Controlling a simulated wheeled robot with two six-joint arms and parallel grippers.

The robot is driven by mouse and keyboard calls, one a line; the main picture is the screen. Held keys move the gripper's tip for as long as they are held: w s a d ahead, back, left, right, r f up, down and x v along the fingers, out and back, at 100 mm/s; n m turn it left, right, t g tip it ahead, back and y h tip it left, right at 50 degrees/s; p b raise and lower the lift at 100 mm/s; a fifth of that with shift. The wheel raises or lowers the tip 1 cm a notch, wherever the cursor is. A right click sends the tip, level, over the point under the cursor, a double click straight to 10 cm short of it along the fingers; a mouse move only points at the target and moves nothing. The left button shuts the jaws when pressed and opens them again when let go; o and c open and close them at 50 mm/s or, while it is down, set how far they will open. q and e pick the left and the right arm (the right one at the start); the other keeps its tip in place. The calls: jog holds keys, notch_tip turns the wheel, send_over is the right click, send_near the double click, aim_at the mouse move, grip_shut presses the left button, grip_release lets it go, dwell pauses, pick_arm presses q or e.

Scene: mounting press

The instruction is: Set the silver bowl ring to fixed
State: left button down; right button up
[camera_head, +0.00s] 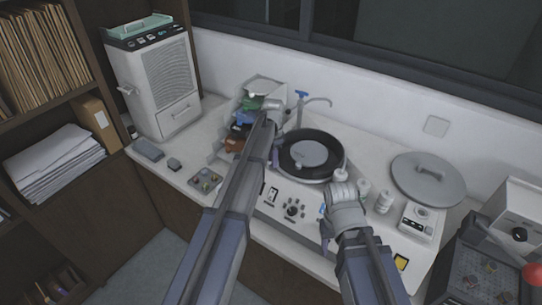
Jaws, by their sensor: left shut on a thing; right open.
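The silver bowl ring (318,181) shows as a pale rim around the black disc (297,163) on the white machine at the middle of the counter. My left arm reaches up across the machine's left side, and its gripper (271,108) is just left of and behind the disc. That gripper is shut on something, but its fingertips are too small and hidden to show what. My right gripper (340,190) is open, in front of the disc's right side and above the machine's front. The arms hide parts of the ring's left edge and the front panel.
A blue-handled tap (301,97) stands behind the disc. Small white bottles (384,202) stand right of my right gripper. A round grey lid (429,178) lies further right, beside a small white device (420,222). A stacked rack (246,110) is at left.

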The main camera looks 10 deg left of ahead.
pick_arm(q)
jog(key=shift+s, duration=0.15)
jog(key=c, duration=0.8)
grip_release()
jog(key=shift+o, duration=0.2)
notch_tip(320, 180, up, 8)
jog(key=p, duration=0.8)
jog(key=shift+f, duration=0.1)
jog(key=shift+s+d+f, duration=0.1)
jog(key=shift+d+f, duration=0.05)
jog(key=s+d+f+n+b, duration=0.2)
jog(key=s+d+f+b, duration=0.2)
jog(key=s, duration=0.6)
jog(key=s+d+f+n+b, duration=0.2)
jog(key=s+d+f+b, duration=0.2)
jog(key=s+f+b, duration=0.4)
jog(key=s+d+f+n+y+b, duration=0.1)
jog(key=s+d+f+b, duration=0.4)
jog(key=s, duration=0.7)
jog(key=shift+f+n+b, duration=0.6)
jog(key=shift+f+b, duration=0.3)
jog(key=shift+b, duration=0.3)
